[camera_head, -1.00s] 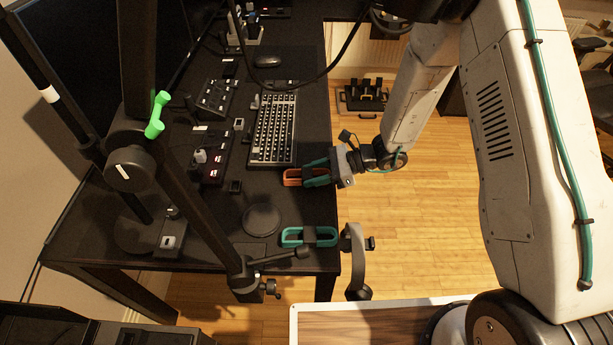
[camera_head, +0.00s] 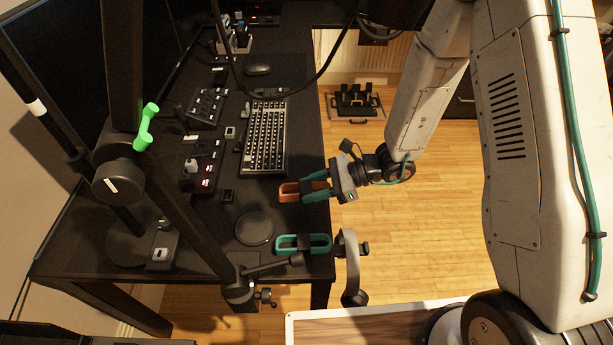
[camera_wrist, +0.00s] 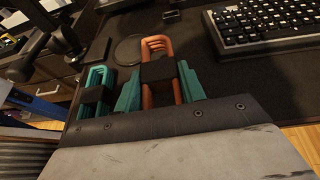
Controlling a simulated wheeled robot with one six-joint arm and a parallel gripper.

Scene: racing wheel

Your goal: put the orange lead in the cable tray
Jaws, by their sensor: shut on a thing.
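The orange lead (camera_head: 289,191) is a flat coiled loop with a black band around its middle. It is at the desk's right edge, below the keyboard. My gripper (camera_head: 316,188) is shut on it, with teal fingers on both sides of the loop. The wrist view shows the orange lead (camera_wrist: 158,45) between the fingers of my gripper (camera_wrist: 160,85), its far end sticking out beyond them. I cannot tell whether it touches the desk. No cable tray can be made out with certainty; a dark box edge (camera_head: 90,341) shows at the bottom left.
A teal lead (camera_head: 303,243) lies on the desk's near right corner, beside a clamped stand (camera_head: 240,290) and a grey curved hook (camera_head: 352,265). A round black disc (camera_head: 255,228) and keyboard (camera_head: 265,138) are nearby. Pedals (camera_head: 355,100) stand on the floor.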

